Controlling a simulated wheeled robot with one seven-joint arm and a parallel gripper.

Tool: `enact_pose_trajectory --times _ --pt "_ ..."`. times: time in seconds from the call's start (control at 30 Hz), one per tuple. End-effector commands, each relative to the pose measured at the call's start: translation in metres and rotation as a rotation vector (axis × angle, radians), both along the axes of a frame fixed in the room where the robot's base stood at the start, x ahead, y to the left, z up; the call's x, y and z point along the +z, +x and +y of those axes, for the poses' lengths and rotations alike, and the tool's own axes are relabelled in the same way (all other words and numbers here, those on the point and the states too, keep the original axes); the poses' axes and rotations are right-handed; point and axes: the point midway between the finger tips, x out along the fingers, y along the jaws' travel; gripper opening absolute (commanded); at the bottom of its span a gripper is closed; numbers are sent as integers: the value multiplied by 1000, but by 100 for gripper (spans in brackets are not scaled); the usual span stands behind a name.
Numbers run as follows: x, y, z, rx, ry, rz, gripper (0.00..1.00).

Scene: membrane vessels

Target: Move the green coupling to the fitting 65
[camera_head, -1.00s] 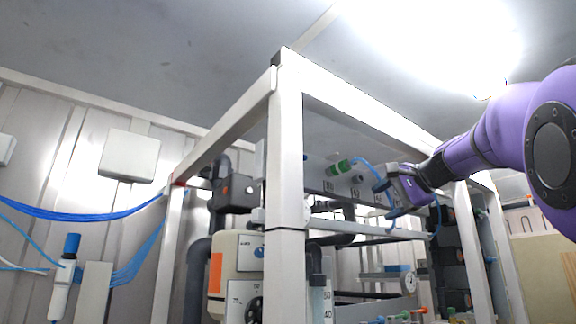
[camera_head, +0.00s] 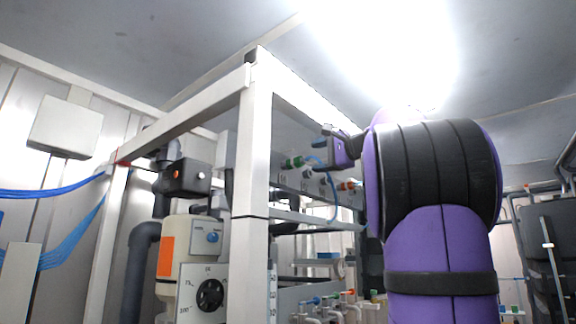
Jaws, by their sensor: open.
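The green coupling (camera_head: 293,162) sits at the left end of a row of fittings on a grey panel (camera_head: 290,130) inside the white frame. A blue hose (camera_head: 318,161) runs from it to the right. My gripper (camera_head: 329,146) is to the right of the coupling, in front of or near the panel, and apart from it in the picture. It is open, and I see nothing held in it. A dark fitting (camera_head: 307,173) is right of the coupling. The labels under the fittings are too small to read, so I cannot tell which is fitting 65.
A white frame post (camera_head: 253,190) stands left of the panel, with a beam running over it. A pump with a dial (camera_head: 210,293) stands left of the post. Small valves with coloured handles (camera_head: 330,298) are low in front. My arm covers the right side.

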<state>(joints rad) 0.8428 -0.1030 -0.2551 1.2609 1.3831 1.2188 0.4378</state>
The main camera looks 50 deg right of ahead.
Motion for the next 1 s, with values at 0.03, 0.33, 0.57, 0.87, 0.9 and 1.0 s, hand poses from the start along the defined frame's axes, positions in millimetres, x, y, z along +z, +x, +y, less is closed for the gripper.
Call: enact_pose_trajectory --times 0.03,0.33,0.57,0.87,0.9,1.0 --pt "0 5 0 1 1 1 65" --pt "-1 42 3 1 1 1 65" --pt "0 68 6 3 0 0 65" --pt "0 82 7 1 0 1 65" --pt "0 83 7 1 0 1 65" --pt "0 83 7 0 0 0 65"
